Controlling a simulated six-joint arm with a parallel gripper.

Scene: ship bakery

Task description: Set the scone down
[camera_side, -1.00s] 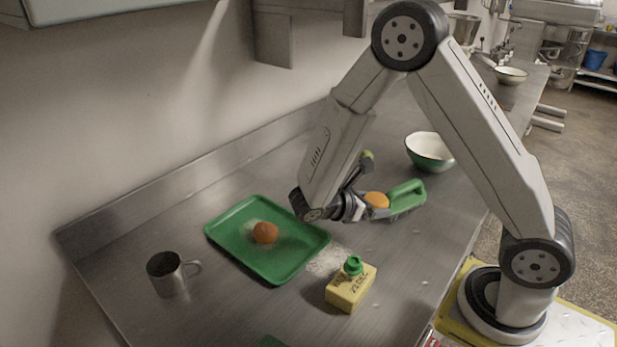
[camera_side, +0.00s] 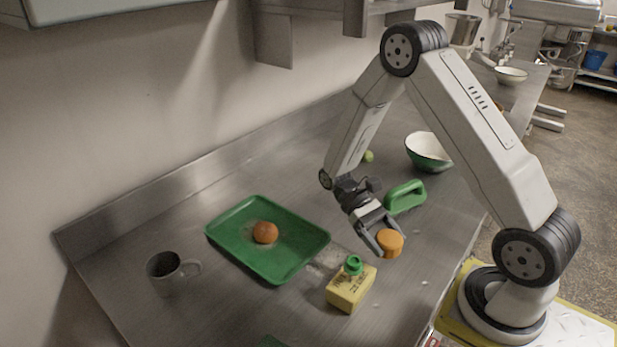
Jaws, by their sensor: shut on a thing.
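My gripper (camera_side: 382,241) is shut on a round, orange-brown scone (camera_side: 391,242). It holds the scone at its fingertips, above the steel counter (camera_side: 215,310), to the right of and behind the yellow bottle. A second round, brown-orange piece (camera_side: 266,232) lies on the green tray (camera_side: 226,242). From this view I cannot tell exactly how high the held scone is.
A yellow bottle with a green cap (camera_side: 350,289) stands just in front of my gripper. A green-and-white bowl (camera_side: 429,152) is farther back, a grey mug (camera_side: 168,276) at left. Pale powder dusts the counter beside the tray.

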